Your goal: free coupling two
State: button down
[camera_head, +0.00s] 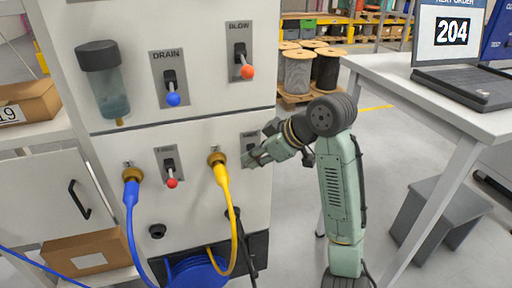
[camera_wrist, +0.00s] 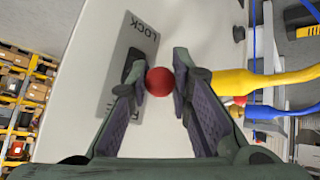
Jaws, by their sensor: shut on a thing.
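My gripper (camera_head: 254,160) is at the right-hand lower lever plate (camera_head: 249,141) on the light panel. In the wrist view, my gripper (camera_wrist: 160,78) has its fingertips on either side of a red lever knob (camera_wrist: 160,82), shut on it. The plate (camera_wrist: 130,72) behind it reads LOCK at one end; the word at the other end is mostly covered. In the head view my gripper hides this knob. A yellow hose (camera_head: 224,185) is fixed in a brass coupling (camera_head: 216,159) left of my gripper. A blue hose (camera_head: 131,193) is in another brass coupling (camera_head: 132,174).
Another red-knobbed lever (camera_head: 171,182) sits between the hoses. Above are the blue DRAIN knob (camera_head: 173,99), the orange BLOW knob (camera_head: 247,72) and a clear cylinder (camera_head: 110,92). A table with a laptop (camera_head: 462,83) stands right of my arm, above a grey stool (camera_head: 437,215).

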dwell(0.5)
jog(key=c, duration=1.4)
grip_release()
jog(key=shift+r, duration=0.15)
jog(key=v, duration=1.1)
jog(key=shift+s+d+r, duration=0.15)
jog(key=shift+d+r, duration=0.1)
jog(key=shift+r, duration=0.05)
